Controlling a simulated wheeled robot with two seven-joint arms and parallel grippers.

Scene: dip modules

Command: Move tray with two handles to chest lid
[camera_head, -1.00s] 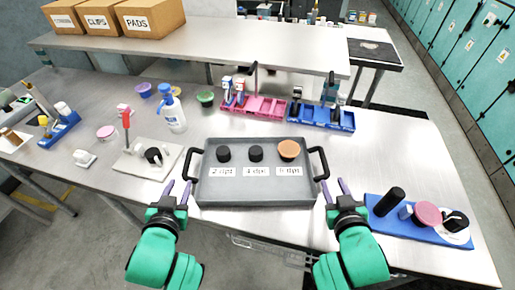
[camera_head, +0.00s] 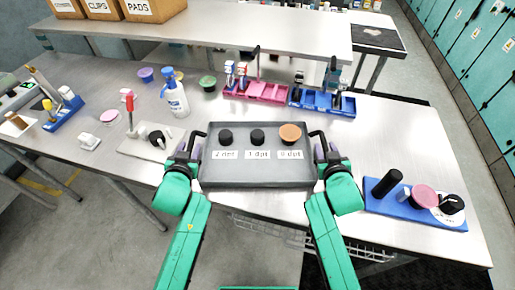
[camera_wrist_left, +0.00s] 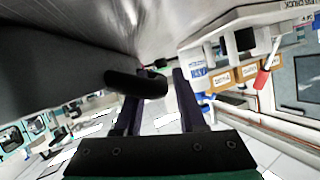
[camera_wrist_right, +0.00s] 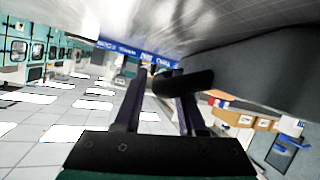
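The grey tray (camera_head: 258,178) sits on the metal table, with two black caps and an orange-brown cap in it above number labels. Its black handles stick out left and right. My left gripper (camera_head: 190,150) is at the left handle; in the left wrist view the handle (camera_wrist_left: 136,84) lies across the open fingers (camera_wrist_left: 155,90), near their tips. My right gripper (camera_head: 322,150) is at the right handle; in the right wrist view the handle (camera_wrist_right: 184,82) crosses the open fingers (camera_wrist_right: 160,90). Both grippers look open around the handles. No chest lid can be made out.
Pink (camera_head: 255,90) and blue (camera_head: 322,100) racks stand behind. The table is clear between tray and racks.

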